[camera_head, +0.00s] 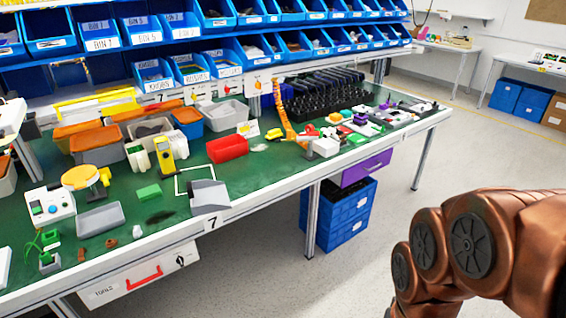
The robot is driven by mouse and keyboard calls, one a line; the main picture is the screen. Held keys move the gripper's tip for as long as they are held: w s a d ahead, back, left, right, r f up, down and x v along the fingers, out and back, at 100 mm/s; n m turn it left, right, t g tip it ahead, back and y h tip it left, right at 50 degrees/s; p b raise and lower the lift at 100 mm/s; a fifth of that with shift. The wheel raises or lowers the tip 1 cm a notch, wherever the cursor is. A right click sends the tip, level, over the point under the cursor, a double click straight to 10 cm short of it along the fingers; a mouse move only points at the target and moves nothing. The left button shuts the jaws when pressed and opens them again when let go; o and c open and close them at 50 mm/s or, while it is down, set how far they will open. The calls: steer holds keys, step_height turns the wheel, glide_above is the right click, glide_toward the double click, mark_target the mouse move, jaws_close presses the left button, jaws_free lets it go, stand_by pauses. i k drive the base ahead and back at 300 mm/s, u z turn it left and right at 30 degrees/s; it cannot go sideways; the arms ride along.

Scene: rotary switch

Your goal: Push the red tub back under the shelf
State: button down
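The red tub (227,150) is a small open box on the green mat of the workbench (300,170), near the middle of its depth. It stands forward of the shelf (262,84), whose tiers of blue bins run along the back of the bench. A grey bin (226,117) stands behind the tub, closer to the shelf. My copper-coloured arm shows at the lower right, in front of the bench and well away from the tub. My gripper is not in view.
A yellow meter (165,155) and a blue bin (187,123) stand left of the tub. An orange robot-arm model (287,118) and yellow part (273,134) are at its right. A grey scoop-shaped bin (209,195) sits in front. Floor beyond the bench is open.

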mark_target(228, 149)
steer(key=z, duration=1.55)
steer(key=i, duration=0.15)
steer(key=u, duration=1.25)
steer(key=i, duration=1.45)
steer(key=u, duration=1.45)
steer(key=i, duration=0.8)
steer(key=u, duration=0.75)
